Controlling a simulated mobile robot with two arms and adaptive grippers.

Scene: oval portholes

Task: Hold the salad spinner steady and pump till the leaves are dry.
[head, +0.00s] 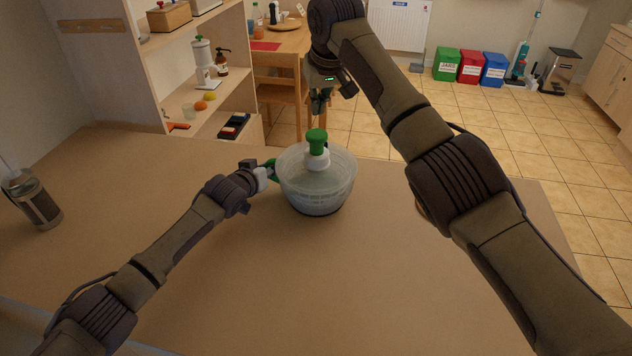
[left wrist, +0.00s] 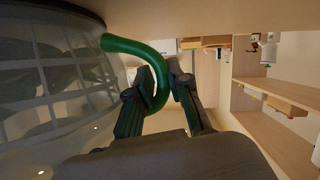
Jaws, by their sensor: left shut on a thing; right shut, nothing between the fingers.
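The salad spinner (head: 316,188) stands upright on the counter, a clear bowl with a pale lid and a green pump knob (head: 316,138) on top. My left gripper (head: 266,174) is shut on the spinner's green side handle (left wrist: 128,47), at the bowl's left. In the left wrist view the clear bowl (left wrist: 50,75) shows a basket grid with dark leaf shapes inside. How wet the leaves are cannot be seen. My right gripper (head: 318,112) points down above the knob, shut and empty, with a small gap seeming to lie between them.

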